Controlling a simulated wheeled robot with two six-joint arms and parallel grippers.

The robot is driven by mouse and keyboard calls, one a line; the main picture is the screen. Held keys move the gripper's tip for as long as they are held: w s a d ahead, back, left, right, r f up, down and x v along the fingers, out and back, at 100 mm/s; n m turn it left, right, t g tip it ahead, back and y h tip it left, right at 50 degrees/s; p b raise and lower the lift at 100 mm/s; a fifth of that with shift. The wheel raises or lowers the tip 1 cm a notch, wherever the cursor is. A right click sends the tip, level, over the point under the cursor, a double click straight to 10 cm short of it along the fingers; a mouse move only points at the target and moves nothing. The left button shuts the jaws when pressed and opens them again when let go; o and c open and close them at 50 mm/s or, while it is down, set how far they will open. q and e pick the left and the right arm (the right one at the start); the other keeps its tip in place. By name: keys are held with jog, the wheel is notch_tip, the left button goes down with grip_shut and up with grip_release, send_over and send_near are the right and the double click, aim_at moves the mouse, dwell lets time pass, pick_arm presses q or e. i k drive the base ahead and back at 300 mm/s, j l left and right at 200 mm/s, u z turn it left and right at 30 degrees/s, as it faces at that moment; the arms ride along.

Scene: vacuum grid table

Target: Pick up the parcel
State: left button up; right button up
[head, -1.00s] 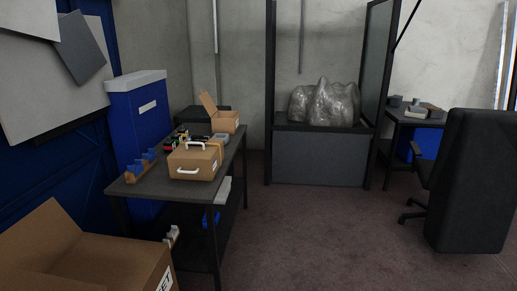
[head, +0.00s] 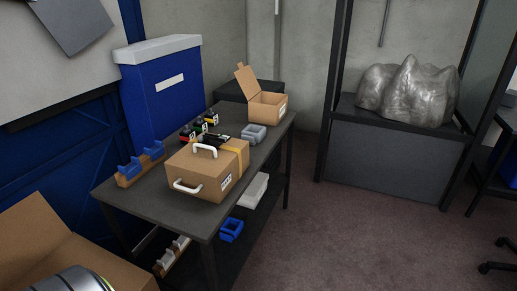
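The parcel (head: 204,174) is a closed brown cardboard box with an orange-yellow band, a small white label and two white handles, one on top and one on the near side. It sits near the front of the dark table (head: 196,213). Neither of my grippers shows in the head view, so I cannot see their state. Nothing is seen touching the parcel.
An open carton (head: 266,106) and a grey tray (head: 254,134) stand behind the parcel. A blue rack (head: 141,164) is left of it. A blue bin (head: 165,93) stands behind the table. Another open carton (head: 60,245) is at front left. Floor (head: 360,235) is clear on the right.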

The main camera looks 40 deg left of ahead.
aim_at(208, 170)
jog(key=i+u, duration=0.15)
jog(key=i, duration=0.3)
jog(key=i+l+u, duration=0.15)
jog(key=i, duration=0.25)
jog(key=i+l+u, duration=0.15)
jog(key=i, duration=0.3)
jog(key=i+l+u, duration=0.15)
jog(key=i, duration=0.25)
jog(key=i+u, duration=0.3)
jog(key=u, duration=0.15)
jog(key=i+l+u, duration=0.2)
jog(key=u, duration=0.3)
jog(key=i+l+u, duration=0.25)
jog(key=u, duration=0.2)
jog(key=i+l+u, duration=0.25)
jog(key=u, duration=0.2)
jog(key=l, duration=0.1)
